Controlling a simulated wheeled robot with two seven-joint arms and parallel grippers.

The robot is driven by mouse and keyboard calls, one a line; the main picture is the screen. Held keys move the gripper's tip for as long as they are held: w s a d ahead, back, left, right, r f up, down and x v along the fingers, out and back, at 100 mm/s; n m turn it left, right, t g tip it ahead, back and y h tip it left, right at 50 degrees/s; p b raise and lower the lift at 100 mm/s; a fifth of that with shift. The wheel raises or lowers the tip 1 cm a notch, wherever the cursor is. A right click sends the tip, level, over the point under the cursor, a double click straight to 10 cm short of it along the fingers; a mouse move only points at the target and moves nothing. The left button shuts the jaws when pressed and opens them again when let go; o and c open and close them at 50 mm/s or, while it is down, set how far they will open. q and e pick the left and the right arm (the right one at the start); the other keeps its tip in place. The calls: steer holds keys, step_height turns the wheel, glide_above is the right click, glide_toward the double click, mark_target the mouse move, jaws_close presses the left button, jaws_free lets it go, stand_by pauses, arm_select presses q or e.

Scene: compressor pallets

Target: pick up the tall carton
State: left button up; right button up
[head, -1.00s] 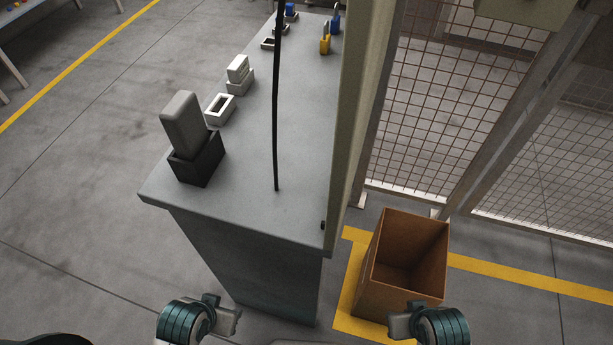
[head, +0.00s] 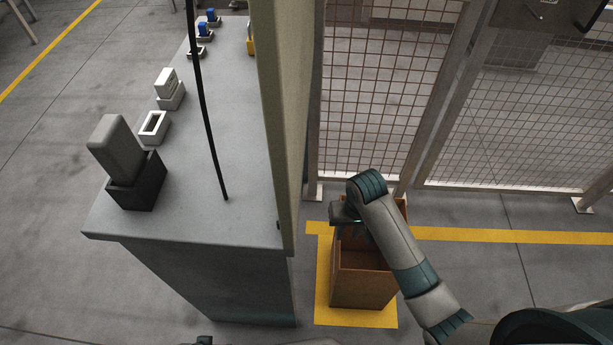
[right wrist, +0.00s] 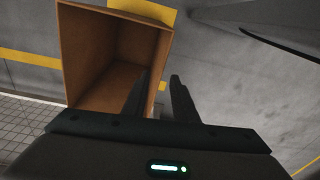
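The tall carton is a brown, open-topped box (head: 362,288) standing upright on the floor to the right of the grey bench, inside a yellow floor marking. It looks empty where its inside shows. My right gripper (head: 360,232) is above its top opening, and the arm hides part of the rim. In the right wrist view the carton (right wrist: 88,62) lies ahead and left. The two fingers of the right gripper (right wrist: 159,76) are apart with nothing held, near the carton's right wall; I cannot tell whether they touch it.
The grey bench (head: 215,195) bears a dark holder (head: 140,187) with a grey block (head: 117,148), and smaller white and blue pieces behind. A tall panel (head: 280,110) rises at its right edge. A mesh fence (head: 385,90) stands behind the carton. Floor to the right is clear.

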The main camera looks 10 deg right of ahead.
arm_select(q)
step_height(320, 180, down, 6)
steer(key=s, duration=0.2)
steer(key=shift+s+a+f, duration=0.15)
steer(key=shift+a+f, duration=0.05)
arm_select(e)
steer(key=w+r+m, duration=0.1)
steer(key=w+r, duration=0.1)
steer(key=w, duration=0.4)
steer(key=shift+w+d+r+g, duration=0.15)
steer(key=shift+w+d+g, duration=0.15)
steer(key=shift+d, duration=0.05)
arm_select(q)
steer(key=r, duration=0.1)
steer(key=w+r+b, duration=0.1)
steer(key=r, duration=0.2)
steer(key=shift+w+d+r+b, duration=0.1)
steer(key=shift+w+d+b, duration=0.2)
steer(key=shift+b, duration=0.1)
arm_select(e)
step_height(320, 180, down, 12)
